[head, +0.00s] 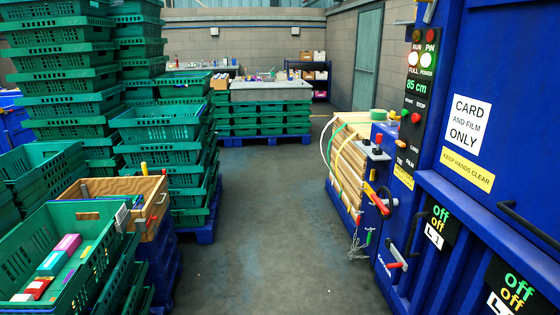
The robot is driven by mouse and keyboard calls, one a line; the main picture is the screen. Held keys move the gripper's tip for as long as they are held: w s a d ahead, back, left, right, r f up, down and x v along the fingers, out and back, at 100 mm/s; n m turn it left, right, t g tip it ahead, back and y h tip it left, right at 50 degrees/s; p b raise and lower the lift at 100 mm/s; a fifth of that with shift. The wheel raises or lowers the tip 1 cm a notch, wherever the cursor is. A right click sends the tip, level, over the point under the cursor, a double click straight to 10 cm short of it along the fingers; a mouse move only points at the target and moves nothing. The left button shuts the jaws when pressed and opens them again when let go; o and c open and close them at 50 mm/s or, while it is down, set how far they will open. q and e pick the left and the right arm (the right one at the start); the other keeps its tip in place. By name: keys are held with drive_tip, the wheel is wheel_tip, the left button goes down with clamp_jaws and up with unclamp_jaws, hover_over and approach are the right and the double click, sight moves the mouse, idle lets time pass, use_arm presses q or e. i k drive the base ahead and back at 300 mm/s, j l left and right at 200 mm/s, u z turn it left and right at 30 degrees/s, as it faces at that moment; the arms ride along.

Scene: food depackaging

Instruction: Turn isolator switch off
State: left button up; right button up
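A blue machine (462,45) fills the right side of the head view. Its black control panel (418,98) has lit lamps, a green 85 cm readout, and a green and a red button. A red-handled lever (376,198) is on the machine's side beside the strapped bales. A second lever with a red grip (396,265) sits lower on the front. I cannot tell which control is the isolator switch or its position. Black plates (437,223) reading "off" are on the lower front. Neither gripper is in view.
Stacked green crates (75,82) stand at the left. A near green crate (95,270) holds small boxes, beside a wooden box (150,215) of tools. A strapped bale (345,165) stands against the machine. Grey floor (270,240) between is clear.

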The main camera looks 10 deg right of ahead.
sight(373, 173)
drive_tip(key=i+z, duration=0.25)
drive_tip(key=i, duration=0.4)
drive_tip(key=i+z, duration=0.25)
drive_tip(key=i, duration=0.35)
drive_tip(key=i+j+z, duration=0.2)
drive_tip(key=i, duration=0.45)
drive_tip(key=i+z, duration=0.35)
drive_tip(key=i+j+z, duration=0.35)
drive_tip(key=i, duration=0.15)
drive_tip(key=i+j+z, duration=0.3)
drive_tip(key=i, duration=0.15)
